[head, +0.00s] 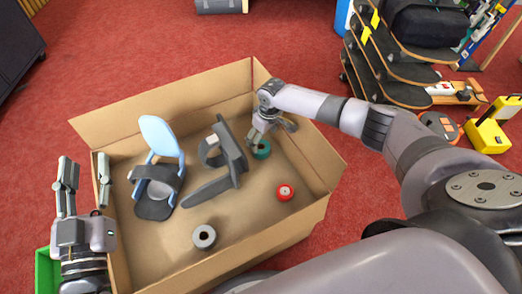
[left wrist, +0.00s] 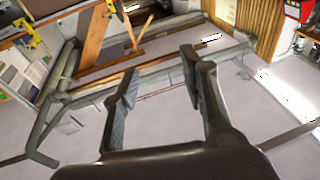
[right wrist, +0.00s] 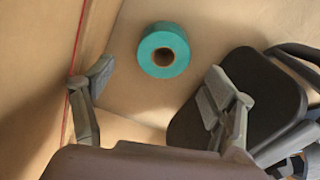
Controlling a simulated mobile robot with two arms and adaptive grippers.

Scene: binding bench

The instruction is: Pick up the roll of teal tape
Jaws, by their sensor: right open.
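The roll of teal tape (head: 263,150) stands inside the large cardboard box (head: 160,104), near its back right part. In the right wrist view the teal roll (right wrist: 164,50) shows its round end with a brown core, ahead of and between my open fingers. My right gripper (head: 268,135) is open and above the roll, partly covering it in the head view; in the right wrist view (right wrist: 160,92) its fingers are apart and empty. My left gripper (head: 84,172) is open and empty at the box's left edge; its spread fingers also show in the left wrist view (left wrist: 160,80).
Skateboards (head: 400,65) are stacked outside. The box walls surround the teal roll.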

